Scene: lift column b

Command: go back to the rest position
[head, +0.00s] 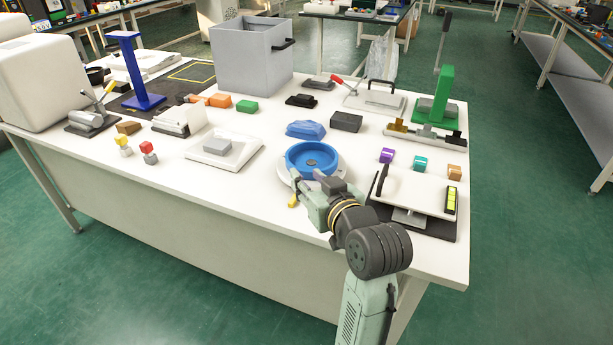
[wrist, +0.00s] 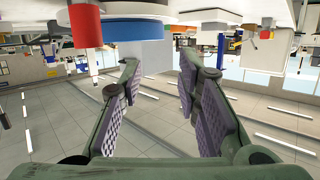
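My gripper (head: 312,193) is at the front edge of the white table, just in front of the blue round dish (head: 298,155) on its pale round base. In the wrist view my gripper (wrist: 160,78) has its two fingers spread apart with nothing between them. A blue curved surface (wrist: 132,29), probably the dish, shows beyond the left finger. A red cylinder (wrist: 85,26) is to its left. My arm comes in from the lower right of the head view and hides part of the dish's base.
A yellow piece (head: 293,201) shows close beside my gripper. A white panel device (head: 420,192) with a black handle is to the right. A blue block (head: 306,129) and a dark block (head: 346,122) lie behind the dish. Green floor (head: 180,290) is clear in front.

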